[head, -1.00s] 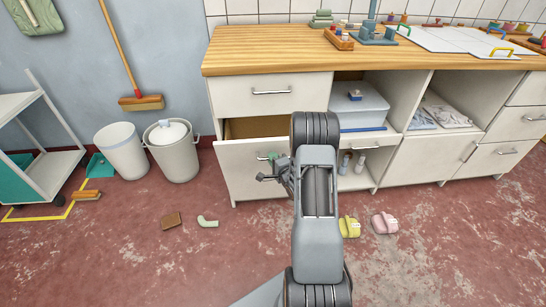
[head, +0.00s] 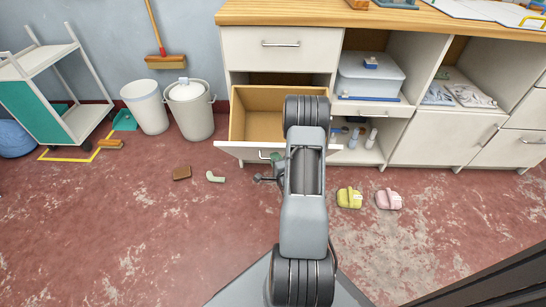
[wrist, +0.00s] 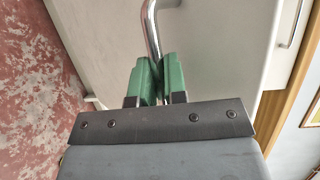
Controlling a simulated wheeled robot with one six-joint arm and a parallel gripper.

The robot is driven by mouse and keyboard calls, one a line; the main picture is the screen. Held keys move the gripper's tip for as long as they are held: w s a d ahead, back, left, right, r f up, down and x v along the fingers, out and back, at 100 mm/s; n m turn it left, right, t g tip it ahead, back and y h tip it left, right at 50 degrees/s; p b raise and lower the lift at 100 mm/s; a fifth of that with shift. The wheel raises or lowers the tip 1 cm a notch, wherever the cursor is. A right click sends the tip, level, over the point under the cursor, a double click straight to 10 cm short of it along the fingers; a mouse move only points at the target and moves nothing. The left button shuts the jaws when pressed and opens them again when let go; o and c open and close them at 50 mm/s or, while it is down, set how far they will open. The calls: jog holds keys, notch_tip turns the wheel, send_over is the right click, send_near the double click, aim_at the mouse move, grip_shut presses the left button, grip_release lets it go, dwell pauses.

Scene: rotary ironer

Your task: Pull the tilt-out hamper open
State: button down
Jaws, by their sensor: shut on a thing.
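The tilt-out hamper (head: 250,151) is a white front with a wooden box interior, below the top drawer at the left end of the counter. Its front leans outward and the empty-looking wooden inside (head: 262,108) shows from above. My gripper (head: 268,166) is at the front's handle, partly hidden by my arm in the head view. In the wrist view the green fingers of my gripper (wrist: 158,80) are shut around the curved metal handle bar (wrist: 151,30). The white hamper panel (wrist: 215,45) fills much of that view.
A white bin (head: 145,108) and a lidded bucket (head: 192,112) stand left of the hamper. Red floor in front is mostly clear.

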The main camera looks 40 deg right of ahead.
jog(key=shift+d, duration=0.1)
jog(key=c, duration=1.5)
grip_release()
jog(key=shift+o, duration=0.2)
jog(key=shift+s, duration=0.1)
jog(key=f+p+v, duration=0.1)
jog(key=p+v, duration=0.1)
jog(key=v, duration=1.1)
jog(key=shift+s+r+p, duration=0.25)
jog(key=shift+r+p, duration=0.1)
